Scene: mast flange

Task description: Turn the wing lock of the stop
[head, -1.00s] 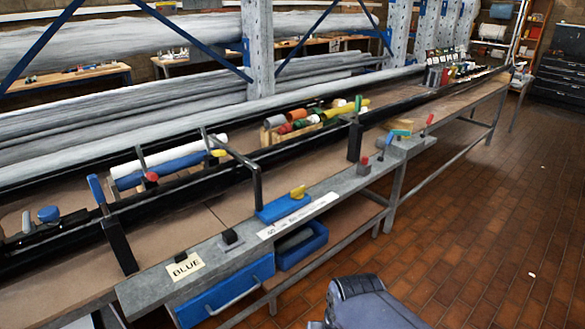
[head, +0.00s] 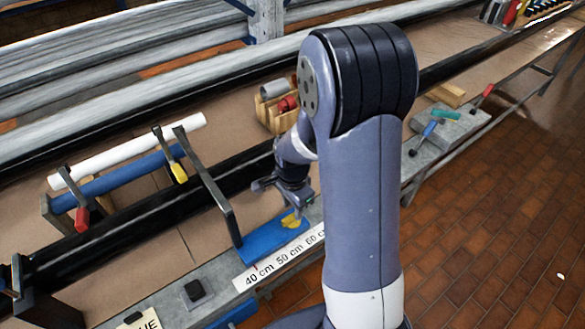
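The stop is a blue block (head: 262,243) on the grey rail at the front of the bench, with a black bent arm (head: 212,187) reaching back over the bench. The yellow wing lock (head: 291,221) sits on top of the block near its right end. My gripper (head: 283,196) hangs just above and behind the wing lock in the picture. Its fingers look spread apart with nothing between them. I cannot tell whether it touches the lock.
White (head: 130,150) and blue (head: 125,182) tubes lie behind, with red (head: 82,219) and yellow (head: 179,173) handles close by. A wooden crate (head: 268,112) stands behind my arm.

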